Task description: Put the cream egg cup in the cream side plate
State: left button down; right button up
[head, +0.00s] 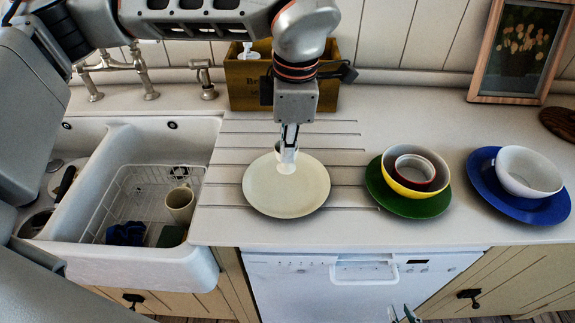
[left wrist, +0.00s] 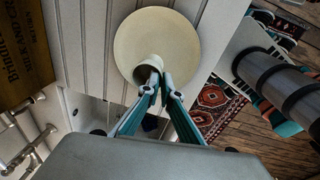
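The cream side plate (head: 262,196) lies on the grooved worktop right of the sink; it also shows in the left wrist view (left wrist: 180,30). My left gripper (head: 288,160) points down over the plate's upper middle. Its fingers close on the small cream egg cup (left wrist: 149,64), seemingly by its wall. In the head view the fingers partly hide the cup, and I cannot tell whether its base touches the plate. My right gripper (head: 403,314) shows only its fingertips at the bottom edge, apart and empty, in front of the dishwasher.
A green plate (head: 430,207) with nested bowls and a blue plate (head: 550,212) with a white bowl (head: 528,172) stand to the right. A wooden crate (head: 240,82) stands behind. The sink (head: 120,262) at left holds a wire rack and a mug (head: 180,205).

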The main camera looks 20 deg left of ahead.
aim_at(287, 173)
pick_arm(q)
jog(key=shift+f, duration=2.6)
jog(key=shift+f, duration=0.1)
jog(key=shift+f, duration=0.3)
jog(key=c, duration=2.3)
grip_release()
jog(key=shift+r, duration=0.1)
jog(key=shift+r, duration=0.55)
jog(key=r, duration=0.7)
jog(key=d+r, duration=0.1)
jog(key=r, duration=0.3)
jog(key=shift+s+r, duration=0.25)
jog(key=shift+s, duration=0.15)
jog(key=shift+s+f, duration=0.1)
